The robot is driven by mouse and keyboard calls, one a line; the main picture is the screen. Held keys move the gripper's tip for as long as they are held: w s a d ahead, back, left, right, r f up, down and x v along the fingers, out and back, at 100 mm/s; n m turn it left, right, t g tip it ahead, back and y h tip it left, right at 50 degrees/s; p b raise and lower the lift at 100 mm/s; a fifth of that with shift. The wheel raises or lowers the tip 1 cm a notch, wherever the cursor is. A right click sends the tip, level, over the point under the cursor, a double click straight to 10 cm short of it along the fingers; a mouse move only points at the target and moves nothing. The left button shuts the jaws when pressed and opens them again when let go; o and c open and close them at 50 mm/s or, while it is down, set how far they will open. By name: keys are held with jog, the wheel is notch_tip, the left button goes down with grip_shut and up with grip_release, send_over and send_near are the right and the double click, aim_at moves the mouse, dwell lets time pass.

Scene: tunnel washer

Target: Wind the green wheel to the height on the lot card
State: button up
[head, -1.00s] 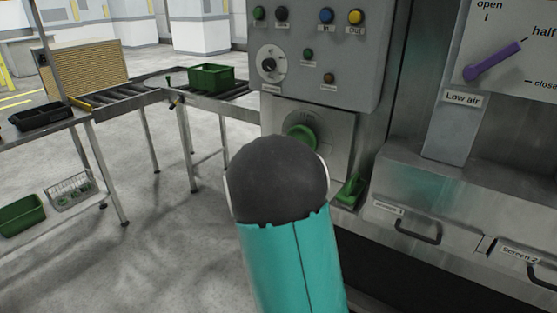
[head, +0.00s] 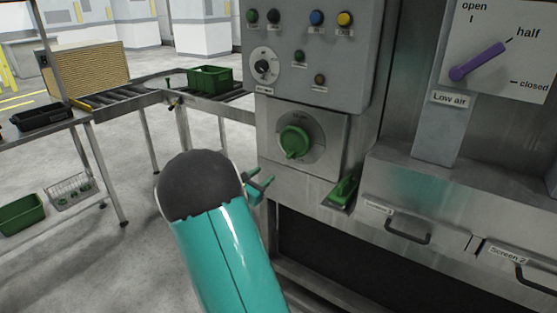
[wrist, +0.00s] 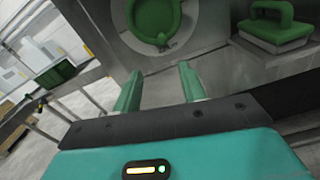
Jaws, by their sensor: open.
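The green wheel (head: 295,142) is a round knob on a grey dial plate on the machine front, below the button panel. It also shows at the top of the wrist view (wrist: 153,22), beyond my fingertips. My gripper (head: 262,185) is open and empty, below and left of the wheel in the head view and apart from it. In the wrist view its two green fingers (wrist: 158,80) point toward the wheel's plate with a clear gap between them. No lot card can be made out in these views.
A green-handled scrubber or pad (head: 343,190) sits on a ledge right of the wheel, also in the wrist view (wrist: 272,25). The button panel (head: 310,50) juts out above. A purple lever (head: 478,62) points near "half". Drawer handles (head: 408,232) stick out lower right. A green crate (head: 210,78) stands on the rollers.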

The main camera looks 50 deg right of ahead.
aim_at(287, 158)
jog(key=d, duration=1.3)
jog(key=shift+w+d, duration=0.35)
jog(key=shift+w, duration=0.05)
jog(key=shift+c, duration=0.2)
grip_shut()
